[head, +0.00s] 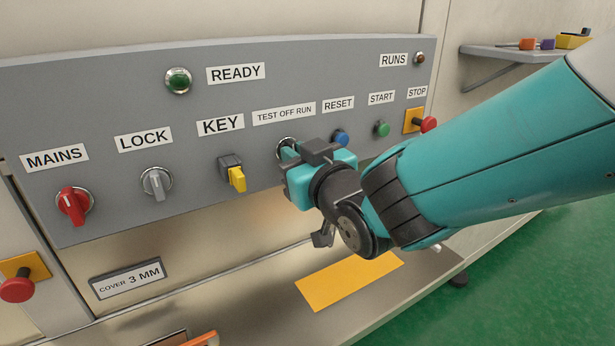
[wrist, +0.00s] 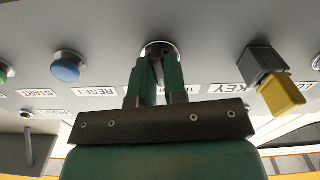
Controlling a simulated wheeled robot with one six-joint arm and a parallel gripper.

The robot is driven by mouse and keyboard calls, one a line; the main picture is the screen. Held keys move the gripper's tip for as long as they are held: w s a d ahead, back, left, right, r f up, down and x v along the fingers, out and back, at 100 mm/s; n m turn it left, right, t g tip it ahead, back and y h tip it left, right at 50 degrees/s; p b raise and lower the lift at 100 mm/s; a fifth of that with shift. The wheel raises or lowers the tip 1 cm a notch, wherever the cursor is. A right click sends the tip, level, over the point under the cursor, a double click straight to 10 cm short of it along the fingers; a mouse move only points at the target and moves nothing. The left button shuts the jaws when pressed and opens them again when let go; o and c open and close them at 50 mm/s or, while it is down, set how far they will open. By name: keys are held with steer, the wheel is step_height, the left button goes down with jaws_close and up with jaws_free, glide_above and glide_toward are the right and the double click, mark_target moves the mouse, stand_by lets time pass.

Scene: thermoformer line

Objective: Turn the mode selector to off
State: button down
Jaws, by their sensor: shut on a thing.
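The mode selector (head: 286,142) sits on the grey panel under the label TEST OFF RUN (head: 284,114). Its round metal rim shows just past my fingers; the rest is mostly hidden. My gripper (head: 290,158) reaches it from the right and front. In the wrist view, where labels appear upside down, my two teal fingers (wrist: 158,74) are shut on the selector's knob, with its pale rim (wrist: 160,46) behind the tips. I cannot tell which position the knob points to.
Left of my gripper, the yellow key (head: 237,179) sticks out close by; it also shows in the wrist view (wrist: 281,93). The blue reset button (head: 341,138) is close on the right. The red stop button (head: 428,124) sits near my forearm. A ledge with an orange plate (head: 350,281) lies below.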

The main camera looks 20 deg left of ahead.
steer(key=shift+f+m+b, duration=0.15)
steer(key=shift+m+b, duration=0.55)
steer(key=c, duration=1.2)
jaws_free()
steer(key=shift+o, duration=0.2)
steer(key=b+v, duration=0.4)
steer(key=v, duration=1.3)
steer(key=shift+s+b, duration=0.25)
steer(key=shift+b, duration=0.1)
steer(key=shift+d, duration=0.15)
